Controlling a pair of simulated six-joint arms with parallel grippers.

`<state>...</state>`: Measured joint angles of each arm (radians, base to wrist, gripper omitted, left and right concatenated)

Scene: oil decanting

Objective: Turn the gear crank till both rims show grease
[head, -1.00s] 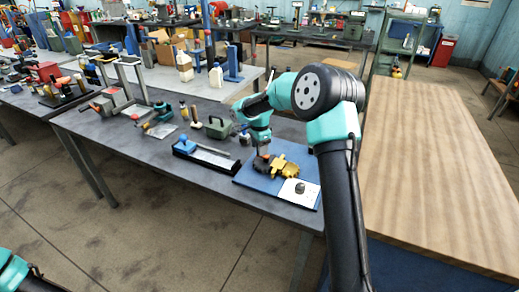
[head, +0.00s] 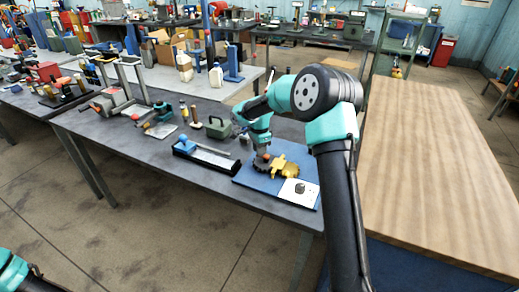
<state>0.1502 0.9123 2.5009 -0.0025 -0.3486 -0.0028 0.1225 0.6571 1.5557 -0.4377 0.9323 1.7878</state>
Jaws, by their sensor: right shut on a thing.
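The gear set (head: 286,170) is brass-yellow and lies on a blue board (head: 247,180) near the right end of the grey workbench. A dark toothed part shows at the left of the yellow gear, under my right gripper. My right gripper (head: 262,158) points down over the left part of the gear set and is shut on the gear crank. The crank is mostly hidden by the gripper, with a small orange-brown bit showing. The rims are too small to tell whether grease is on them. Of my left arm only a piece shows at the bottom left corner; its gripper is out of view.
A white plate with a dark knob (head: 300,188) sits at the board's front right corner. A black tray with a blue block (head: 187,144) lies left of the board, and a green box (head: 218,127) stands behind. A wooden tabletop (head: 430,170) is at right.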

